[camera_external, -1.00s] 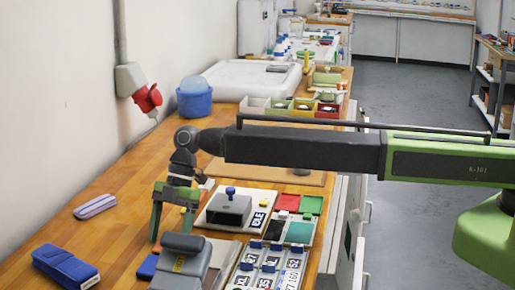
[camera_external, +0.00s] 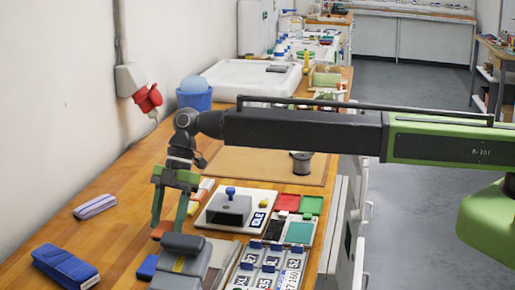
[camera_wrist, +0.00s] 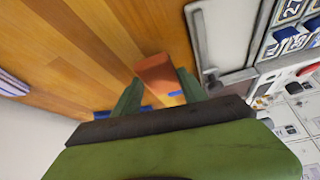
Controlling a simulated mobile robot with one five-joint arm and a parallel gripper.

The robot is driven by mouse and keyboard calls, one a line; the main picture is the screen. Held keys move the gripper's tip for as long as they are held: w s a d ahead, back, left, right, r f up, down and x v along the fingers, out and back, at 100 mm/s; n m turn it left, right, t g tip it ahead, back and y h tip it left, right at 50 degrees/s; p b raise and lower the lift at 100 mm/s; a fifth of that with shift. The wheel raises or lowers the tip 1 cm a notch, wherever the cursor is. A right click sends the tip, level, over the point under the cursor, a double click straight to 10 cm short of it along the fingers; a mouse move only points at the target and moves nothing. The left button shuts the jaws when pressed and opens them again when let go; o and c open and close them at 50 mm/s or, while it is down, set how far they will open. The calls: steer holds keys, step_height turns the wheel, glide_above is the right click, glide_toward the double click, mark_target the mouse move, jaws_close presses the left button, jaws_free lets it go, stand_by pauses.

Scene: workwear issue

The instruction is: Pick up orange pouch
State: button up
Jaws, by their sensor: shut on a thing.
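The orange pouch (camera_wrist: 155,74) is a small orange-red block-like thing between my fingertips in the wrist view. In the external view, the orange pouch (camera_external: 161,230) shows as a small patch by the fingertips, partly hidden by the fingers. My gripper (camera_wrist: 158,90), with green fingers, is shut on it. In the external view, my gripper (camera_external: 170,222) points down over the wooden bench, behind the grey stapler-like device. I cannot tell whether the pouch is clear of the bench.
A grey device (camera_external: 182,262) stands close in front of my gripper. A blue block (camera_external: 147,266) lies beside it. A blue stapler-like thing (camera_external: 65,266) and a striped case (camera_external: 95,206) lie left. A board with a grey block (camera_external: 229,208) is right. Bare wood lies between.

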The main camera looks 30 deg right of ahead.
steer(key=w+d+r+p, duration=0.4)
steer(key=d+r+p, duration=0.1)
steer(key=d, duration=0.6)
steer(key=shift+r+p, duration=0.3)
steer(key=shift+r, duration=0.6)
